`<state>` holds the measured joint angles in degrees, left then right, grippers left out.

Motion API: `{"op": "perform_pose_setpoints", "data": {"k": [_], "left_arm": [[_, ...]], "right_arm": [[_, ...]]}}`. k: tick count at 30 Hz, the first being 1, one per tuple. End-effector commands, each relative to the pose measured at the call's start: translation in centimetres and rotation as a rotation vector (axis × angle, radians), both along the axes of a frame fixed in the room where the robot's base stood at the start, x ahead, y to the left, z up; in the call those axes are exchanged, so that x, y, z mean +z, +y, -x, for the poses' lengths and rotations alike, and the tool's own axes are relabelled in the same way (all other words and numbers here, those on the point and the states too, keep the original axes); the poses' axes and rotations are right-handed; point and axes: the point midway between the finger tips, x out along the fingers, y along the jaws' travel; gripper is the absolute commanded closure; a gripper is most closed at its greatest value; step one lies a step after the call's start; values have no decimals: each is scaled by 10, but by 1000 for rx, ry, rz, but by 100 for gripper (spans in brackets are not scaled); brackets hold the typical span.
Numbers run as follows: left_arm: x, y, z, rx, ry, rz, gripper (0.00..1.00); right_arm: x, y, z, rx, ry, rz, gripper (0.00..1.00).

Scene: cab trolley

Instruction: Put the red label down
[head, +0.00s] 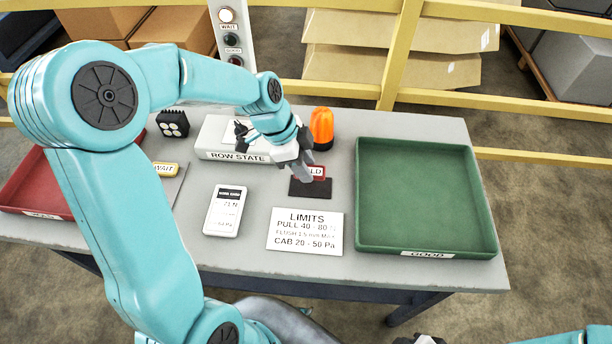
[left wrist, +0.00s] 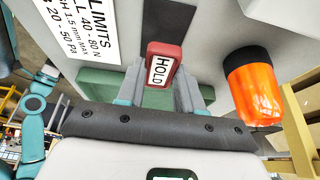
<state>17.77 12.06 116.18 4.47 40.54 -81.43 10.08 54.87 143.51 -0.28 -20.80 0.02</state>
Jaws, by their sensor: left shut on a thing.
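The red label (head: 318,171), marked HOLD, is between the fingers of my left gripper (head: 304,168). In the left wrist view the label (left wrist: 163,65) sits between the two grey fingertips of the shut gripper (left wrist: 160,85). A dark rectangular pad (head: 310,188) lies on the grey table just below the label in the head view. The pad (left wrist: 160,14) also shows beyond the label in the left wrist view. I cannot tell whether the label touches it. Of my right gripper only a dark bit (head: 424,340) shows at the bottom edge.
An orange beacon (head: 321,127) stands close behind the label, beside the ROW STATE box (head: 215,140). The LIMITS card (head: 306,232) and a white meter (head: 226,211) lie in front. A green GOOD tray (head: 364,200) is right; a red tray (head: 32,195) and yellow WAIT label (head: 165,169) are left.

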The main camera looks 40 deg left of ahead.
Motion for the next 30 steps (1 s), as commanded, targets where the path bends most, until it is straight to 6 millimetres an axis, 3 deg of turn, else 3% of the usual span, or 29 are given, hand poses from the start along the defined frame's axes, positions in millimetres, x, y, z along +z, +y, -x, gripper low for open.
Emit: {"op": "perform_pose_setpoints", "data": {"k": [10,23,24,25,26,30], "left_arm": [[-45,-2,-1,0,3,1,93],[-52,-2,-2,0,0,0,93],[-51,-2,-2,0,0,0,54],[-50,-2,-2,0,0,0,45],[-50,-2,-2,0,0,0,39],[-50,-2,-2,0,0,0,39]], "right_arm": [[-1,0,0,0,0,0,57],[-6,0,0,0,0,0,57],[-5,0,0,0,0,0,57],[-4,0,0,0,0,0,57],[-4,0,0,0,0,0,57],[-4,0,0,0,0,0,57]]}}
